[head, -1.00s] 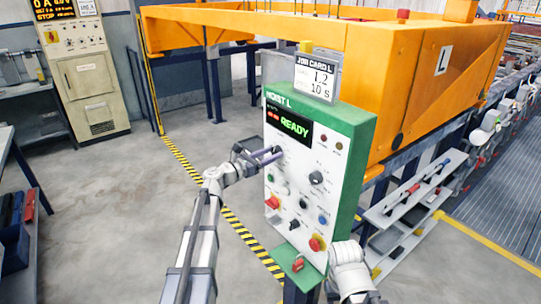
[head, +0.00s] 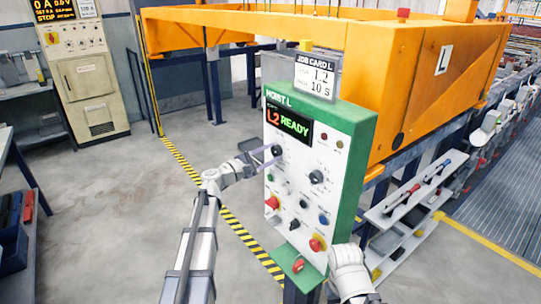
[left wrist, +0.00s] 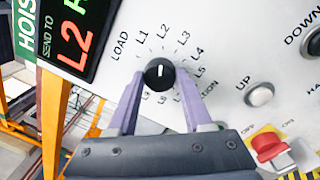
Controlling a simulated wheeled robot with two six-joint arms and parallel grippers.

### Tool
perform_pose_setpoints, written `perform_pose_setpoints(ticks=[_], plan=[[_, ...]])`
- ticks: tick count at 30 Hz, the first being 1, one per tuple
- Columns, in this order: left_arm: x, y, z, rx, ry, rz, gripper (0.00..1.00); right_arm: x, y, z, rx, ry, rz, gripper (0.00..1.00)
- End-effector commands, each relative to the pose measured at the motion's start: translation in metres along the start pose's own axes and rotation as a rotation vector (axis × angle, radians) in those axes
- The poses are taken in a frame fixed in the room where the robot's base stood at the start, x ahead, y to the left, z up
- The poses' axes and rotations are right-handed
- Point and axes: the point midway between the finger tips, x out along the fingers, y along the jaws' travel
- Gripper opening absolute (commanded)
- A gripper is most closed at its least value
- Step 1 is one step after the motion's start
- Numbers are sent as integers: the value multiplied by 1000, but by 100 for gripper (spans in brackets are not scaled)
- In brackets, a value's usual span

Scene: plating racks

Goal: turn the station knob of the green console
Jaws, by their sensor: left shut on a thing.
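The green console (head: 361,165) has a white front panel and a display (head: 288,125) reading "L2 READY". The station knob (left wrist: 160,74) is black and round with a white pointer line, ringed by marks from LOAD through L1, L2 and on; the line points about at L2. My left gripper (left wrist: 160,80) is shut on the knob, one purple finger on each side. In the head view the left gripper (head: 270,156) reaches the panel's upper left. My right arm shows beside the console's lower right; its gripper is not visible.
Other panel controls are close by: a second black knob (head: 316,177), a white UP button (left wrist: 260,95) and a red switch (left wrist: 270,147). A job card (head: 316,76) stands on top. An orange frame (head: 420,80) is behind. Open floor lies left.

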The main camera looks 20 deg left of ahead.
Motion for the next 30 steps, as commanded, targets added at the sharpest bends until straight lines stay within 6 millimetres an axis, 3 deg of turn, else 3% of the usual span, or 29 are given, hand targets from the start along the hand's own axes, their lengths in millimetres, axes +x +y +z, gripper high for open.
perform_pose_setpoints(ticks=[30], plan=[[0, 0, -2, 964, -63, -13, 0, 0, 0, 0, 0, 0, 0, 50]])
